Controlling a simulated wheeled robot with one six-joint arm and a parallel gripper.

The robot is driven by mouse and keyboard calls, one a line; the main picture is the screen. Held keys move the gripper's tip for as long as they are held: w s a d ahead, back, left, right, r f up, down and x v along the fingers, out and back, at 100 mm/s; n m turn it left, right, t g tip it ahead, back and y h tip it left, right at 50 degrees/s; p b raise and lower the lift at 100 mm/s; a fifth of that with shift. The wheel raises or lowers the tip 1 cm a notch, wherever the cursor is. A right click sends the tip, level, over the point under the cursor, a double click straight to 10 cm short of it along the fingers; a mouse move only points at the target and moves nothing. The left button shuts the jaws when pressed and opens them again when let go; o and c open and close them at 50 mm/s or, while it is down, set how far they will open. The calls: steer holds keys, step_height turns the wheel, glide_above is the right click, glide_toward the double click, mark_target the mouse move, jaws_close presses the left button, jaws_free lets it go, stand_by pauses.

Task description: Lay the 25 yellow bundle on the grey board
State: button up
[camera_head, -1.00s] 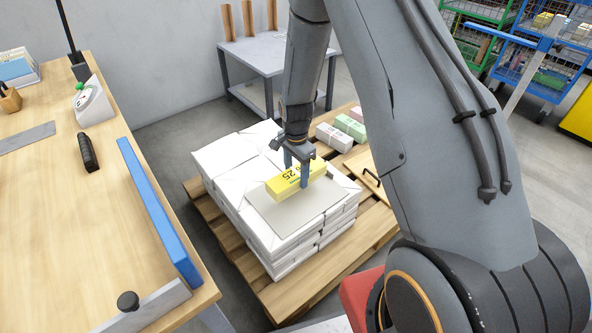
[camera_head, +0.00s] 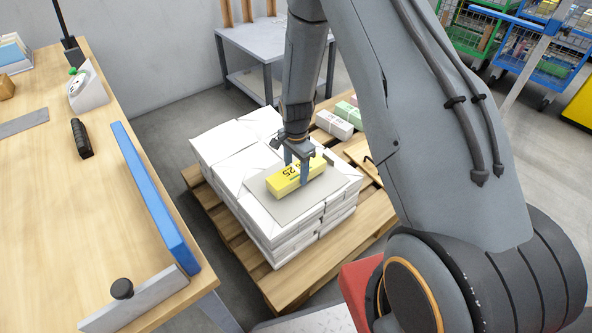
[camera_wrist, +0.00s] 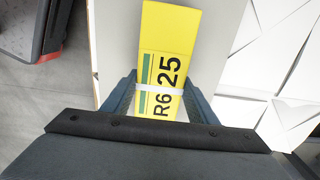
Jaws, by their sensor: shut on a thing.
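The yellow bundle (camera_head: 284,182) marked 25 is over the grey board (camera_head: 286,213), which lies on top of the stacked white paper bundles. My gripper (camera_head: 296,173) is shut on the yellow bundle, with one finger on each side. In the wrist view the yellow bundle (camera_wrist: 166,62) shows "25" and "R6", green stripes and a white band between the blue-grey fingers (camera_wrist: 158,95). The grey board (camera_wrist: 116,40) shows beneath it. The bundle looks level and very near or touching the board; I cannot tell which.
White wrapped stacks (camera_head: 226,150) stand on a wooden pallet (camera_head: 290,284). White and green bundles (camera_head: 334,124) lie behind on the pallet. A wooden bench (camera_head: 60,210) with a blue rail (camera_head: 155,195) is at left. A grey table (camera_head: 262,40) stands at the back.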

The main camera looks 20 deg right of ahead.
steer(key=shift+f, duration=0.55)
steer(key=o, duration=1.7)
steer(key=shift+c, duration=0.2)
step_height(320, 180, up, 8)
steer(key=shift+r+p, duration=0.1)
steer(key=shift+p, duration=0.25)
steer(key=s+a+r+n, duration=0.3)
steer(key=s+r+n, duration=0.15)
steer(key=r, duration=0.45)
steer(key=s+a+r+n, duration=0.35)
steer(key=s+r, duration=0.25)
steer(key=r, duration=0.4)
steer(key=s+a+r+n, duration=0.1)
steer(key=s+r+n, duration=0.35)
steer(key=s, duration=0.45)
steer(key=s+a+r+n, duration=0.1)
steer(key=s+r+n, duration=0.4)
steer(key=s, duration=0.5)
steer(key=d+r+m+p, duration=0.4)
steer(key=d+r+p, duration=0.4)
steer(key=p, duration=0.9)
steer(key=shift+w+d+r, duration=0.25)
steer(key=shift+d+r, duration=0.05)
steer(key=shift+r, duration=0.5)
